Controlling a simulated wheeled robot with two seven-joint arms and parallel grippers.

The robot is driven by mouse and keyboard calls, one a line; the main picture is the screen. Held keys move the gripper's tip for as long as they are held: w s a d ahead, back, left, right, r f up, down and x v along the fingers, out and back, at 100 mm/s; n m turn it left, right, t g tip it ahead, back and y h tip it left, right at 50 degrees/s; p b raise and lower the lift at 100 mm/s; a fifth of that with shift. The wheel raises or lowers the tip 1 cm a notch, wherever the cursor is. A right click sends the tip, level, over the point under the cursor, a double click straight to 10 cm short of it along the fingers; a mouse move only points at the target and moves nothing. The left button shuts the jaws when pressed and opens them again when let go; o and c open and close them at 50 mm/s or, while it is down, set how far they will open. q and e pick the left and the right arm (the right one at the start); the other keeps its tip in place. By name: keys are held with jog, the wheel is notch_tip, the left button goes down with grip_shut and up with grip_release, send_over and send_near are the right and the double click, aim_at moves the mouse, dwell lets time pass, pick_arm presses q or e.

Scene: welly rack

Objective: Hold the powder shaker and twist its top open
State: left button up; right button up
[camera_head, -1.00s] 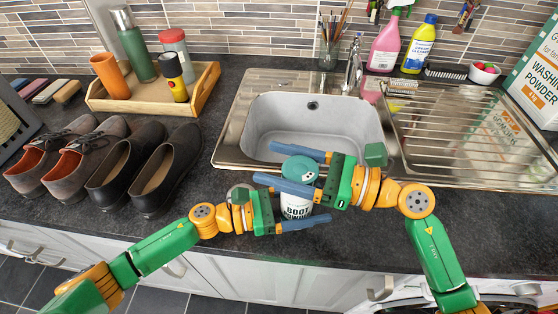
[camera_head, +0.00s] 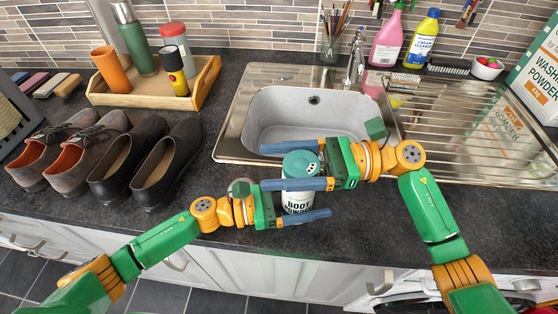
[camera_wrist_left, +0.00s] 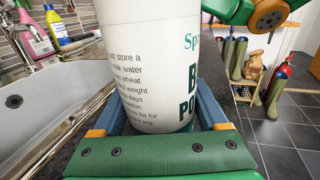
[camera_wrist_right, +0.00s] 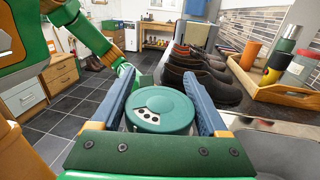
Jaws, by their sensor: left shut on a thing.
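The powder shaker (camera_head: 297,203) stands upright at the counter's front edge, white with green lettering and a teal top (camera_head: 301,164). My left gripper (camera_head: 328,198) is shut on its white body, which fills the space between the fingers in the left wrist view (camera_wrist_left: 160,70). My right gripper (camera_head: 262,167) has one finger on each side of the top. In the right wrist view the top (camera_wrist_right: 162,108), with several holes, sits between the fingers, close to both. I cannot tell whether they press on it. The seam between top and body is hidden.
The sink (camera_head: 300,112) lies just behind the shaker, with a drainer (camera_head: 470,135) to its right. Two pairs of shoes (camera_head: 130,165) stand to the left. A wooden tray (camera_head: 205,88) with a cup and bottles is behind them. The counter between shoes and shaker is clear.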

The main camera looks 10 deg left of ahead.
jog(key=shift+o, duration=1.2)
jog(key=w+d, duration=0.2)
jog(key=d, duration=1)
jog(key=shift+w, duration=0.15)
